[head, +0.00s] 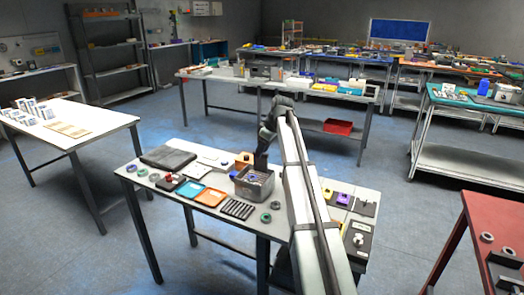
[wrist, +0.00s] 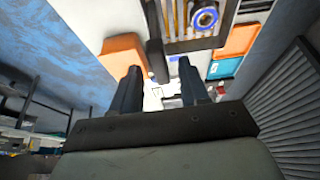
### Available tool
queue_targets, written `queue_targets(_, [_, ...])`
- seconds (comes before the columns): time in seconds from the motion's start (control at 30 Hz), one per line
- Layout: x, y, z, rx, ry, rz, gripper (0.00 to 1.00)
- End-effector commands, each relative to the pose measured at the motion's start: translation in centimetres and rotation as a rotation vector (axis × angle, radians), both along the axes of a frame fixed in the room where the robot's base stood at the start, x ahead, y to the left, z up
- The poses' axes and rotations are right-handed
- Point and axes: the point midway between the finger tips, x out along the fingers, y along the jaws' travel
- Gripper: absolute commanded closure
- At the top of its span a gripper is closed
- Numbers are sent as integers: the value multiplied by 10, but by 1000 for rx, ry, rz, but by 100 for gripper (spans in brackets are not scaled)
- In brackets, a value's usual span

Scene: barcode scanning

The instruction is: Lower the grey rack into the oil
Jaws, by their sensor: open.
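An open grey container (head: 254,186) stands in the middle of the near table. In the wrist view the container's rim (wrist: 208,44) shows at the top, with yellowish bars and a blue-edged ring inside it. I cannot tell which part is the grey rack, and no oil surface is clear. A dark upright piece (wrist: 155,45) stands at the container's near left corner in the wrist view. My gripper (head: 262,168) is at the container's back edge in the head view, pointing down. Its two fingers (wrist: 158,84) are apart, with no object visibly clamped between them.
A teal tray (head: 211,197), an orange tray (head: 189,188) and a dark ribbed block (head: 238,209) lie left and in front of the container. An orange block (head: 243,159) is behind it. My arm hides part of the table's right half.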

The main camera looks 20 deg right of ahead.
Motion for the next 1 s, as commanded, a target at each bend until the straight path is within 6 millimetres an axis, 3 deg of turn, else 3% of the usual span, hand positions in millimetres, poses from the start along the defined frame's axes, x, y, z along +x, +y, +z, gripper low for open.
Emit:
queue_targets(0.4, [1, 2, -5, 0, 0, 0, 55])
queue_targets(0.87, [1, 2, -5, 0, 0, 0, 99])
queue_targets(1.0, [2, 2, -5, 0, 0, 0, 100])
